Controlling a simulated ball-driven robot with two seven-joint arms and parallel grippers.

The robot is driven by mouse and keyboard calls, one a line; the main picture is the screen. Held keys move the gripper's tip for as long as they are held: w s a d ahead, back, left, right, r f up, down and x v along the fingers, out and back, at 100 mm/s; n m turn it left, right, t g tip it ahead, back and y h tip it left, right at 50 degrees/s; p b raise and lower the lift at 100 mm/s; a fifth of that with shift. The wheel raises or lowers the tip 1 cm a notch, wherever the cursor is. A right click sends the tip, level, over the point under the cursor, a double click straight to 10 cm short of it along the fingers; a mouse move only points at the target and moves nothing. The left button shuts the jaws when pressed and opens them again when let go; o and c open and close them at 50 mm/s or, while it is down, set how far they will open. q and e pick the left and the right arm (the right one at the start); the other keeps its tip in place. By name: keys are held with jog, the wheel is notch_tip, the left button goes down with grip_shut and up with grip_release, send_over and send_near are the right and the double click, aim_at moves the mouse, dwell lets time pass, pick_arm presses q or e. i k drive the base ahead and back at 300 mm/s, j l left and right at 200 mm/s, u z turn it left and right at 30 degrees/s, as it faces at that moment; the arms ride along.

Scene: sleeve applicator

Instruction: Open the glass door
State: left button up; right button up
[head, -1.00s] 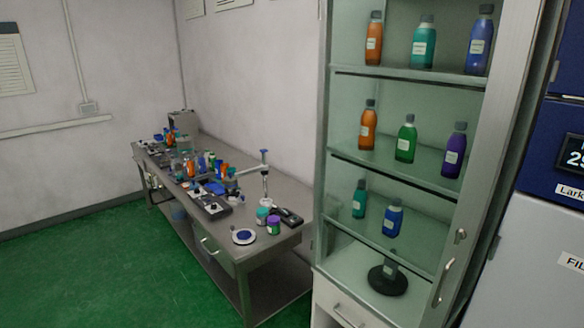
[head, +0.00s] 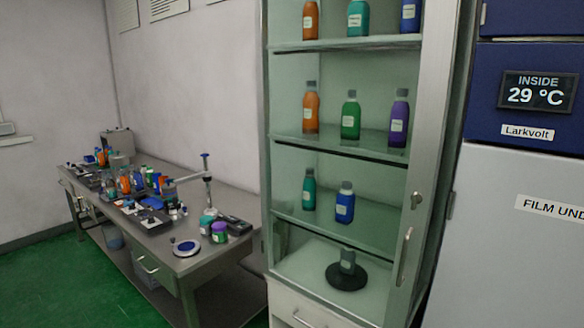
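The glass door (head: 418,130) is the front of a tall metal-framed cabinet and looks closed. Its vertical metal handle (head: 403,257) is on the right frame, low down, with a small round lock or knob (head: 416,199) above it. Behind the glass, shelves hold orange, green, teal, purple and blue bottles, such as a green bottle (head: 350,116). A small bottle stands on a round black base (head: 346,277) at the bottom. Neither of my grippers shows in the head view.
A steel bench (head: 190,262) crowded with small bottles and tools stands left of the cabinet. A blue and grey unit (head: 520,240) with a temperature display (head: 538,92) stands close on the right. Green floor (head: 70,290) is open at the lower left.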

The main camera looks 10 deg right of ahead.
aim_at(439, 29)
jog(key=z, duration=0.4)
jog(key=i+l+z, duration=0.1)
jog(key=z, duration=0.65)
jog(key=i+z, duration=0.1)
jog(key=z, duration=0.3)
jog(key=i, duration=0.2)
